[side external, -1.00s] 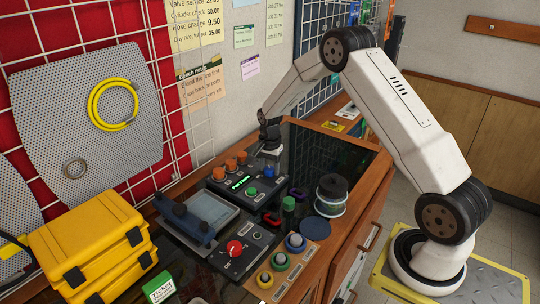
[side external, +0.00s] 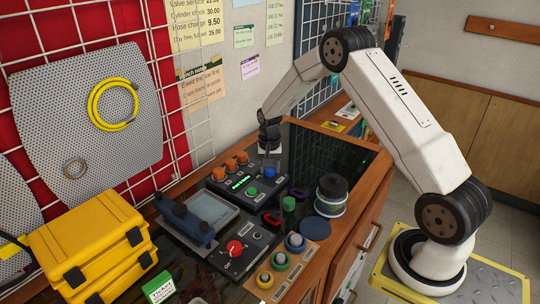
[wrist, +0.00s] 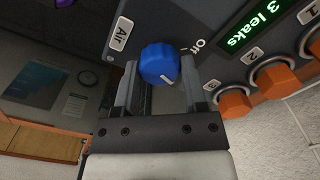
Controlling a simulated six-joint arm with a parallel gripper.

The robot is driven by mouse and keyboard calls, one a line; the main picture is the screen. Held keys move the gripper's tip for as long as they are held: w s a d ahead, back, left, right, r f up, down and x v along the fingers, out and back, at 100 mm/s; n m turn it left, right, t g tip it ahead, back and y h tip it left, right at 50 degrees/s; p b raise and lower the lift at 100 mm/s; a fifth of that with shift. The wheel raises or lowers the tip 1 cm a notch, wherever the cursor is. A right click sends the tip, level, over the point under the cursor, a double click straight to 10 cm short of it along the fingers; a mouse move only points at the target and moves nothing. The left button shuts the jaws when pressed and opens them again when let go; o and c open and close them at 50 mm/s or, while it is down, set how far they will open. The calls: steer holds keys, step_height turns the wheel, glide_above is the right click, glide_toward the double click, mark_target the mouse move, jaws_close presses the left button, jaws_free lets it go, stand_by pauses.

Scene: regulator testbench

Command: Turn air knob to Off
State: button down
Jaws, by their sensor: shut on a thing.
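The blue air knob (wrist: 159,63) sits on the dark control panel beside the "Air" label (wrist: 122,33), with the "Off" mark (wrist: 196,45) to its right in the wrist view. A pale mark shows on the knob's lower edge; I cannot tell its exact setting. My gripper (wrist: 160,80) is shut on the knob, one finger on each side.
Several orange knobs (side external: 231,163) stand along the panel's back edge, and its green display (wrist: 248,29) reads "3 leaks". A green button (side external: 252,191) is in front. The wire grid wall is behind.

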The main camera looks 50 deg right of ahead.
steer(key=n, duration=0.6)
steer(key=shift+n, duration=0.3)
steer(key=n, duration=0.6)
steer(key=shift+a, duration=0.15)
steer(key=shift+c, duration=0.7)
jaws_free()
steer(key=shift+r, duration=3.9)
